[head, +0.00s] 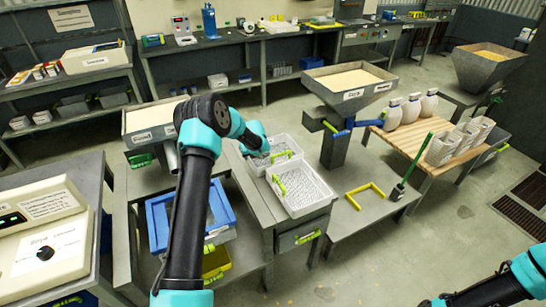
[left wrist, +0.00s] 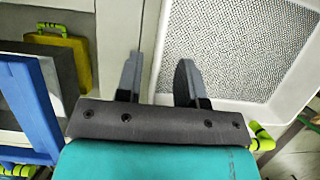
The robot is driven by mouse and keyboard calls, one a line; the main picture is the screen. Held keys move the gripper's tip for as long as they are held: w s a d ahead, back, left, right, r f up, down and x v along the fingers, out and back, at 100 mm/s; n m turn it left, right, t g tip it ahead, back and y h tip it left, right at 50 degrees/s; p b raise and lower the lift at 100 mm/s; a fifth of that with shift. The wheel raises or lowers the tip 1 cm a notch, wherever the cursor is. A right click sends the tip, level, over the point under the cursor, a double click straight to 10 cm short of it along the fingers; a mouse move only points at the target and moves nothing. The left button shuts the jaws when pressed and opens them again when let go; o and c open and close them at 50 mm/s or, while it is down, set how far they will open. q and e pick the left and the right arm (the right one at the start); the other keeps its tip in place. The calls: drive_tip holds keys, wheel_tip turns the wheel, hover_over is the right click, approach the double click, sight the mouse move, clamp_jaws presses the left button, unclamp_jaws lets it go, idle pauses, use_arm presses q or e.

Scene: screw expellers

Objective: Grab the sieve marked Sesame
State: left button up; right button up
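Two white sieves with wire mesh and yellow-green handles sit on the grey stand in the middle of the head view: a rear sieve (head: 284,152) and a front sieve (head: 303,190). I cannot read a Sesame mark on either. My left arm reaches over from the left, and its gripper is above the rear sieve, its fingers hard to make out there. In the left wrist view, the left gripper (left wrist: 158,72) is open and empty beside the white rim of a sieve (left wrist: 245,45) on the right. My right gripper is out of view.
A blue frame (head: 157,225) and yellow bin (head: 216,262) stand left of the sieves. A hopper (head: 350,90) rises behind them. A wooden-topped table (head: 410,140) holds white bottles and containers on the right. The floor (head: 375,265) at the front is clear.

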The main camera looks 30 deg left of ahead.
sight(249, 159)
use_arm(q)
drive_tip(key=x, duration=0.4)
drive_tip(key=shift+a+f, duration=0.1)
drive_tip(key=shift+f, duration=0.15)
drive_tip(key=shift+c, duration=0.5)
clamp_jaws()
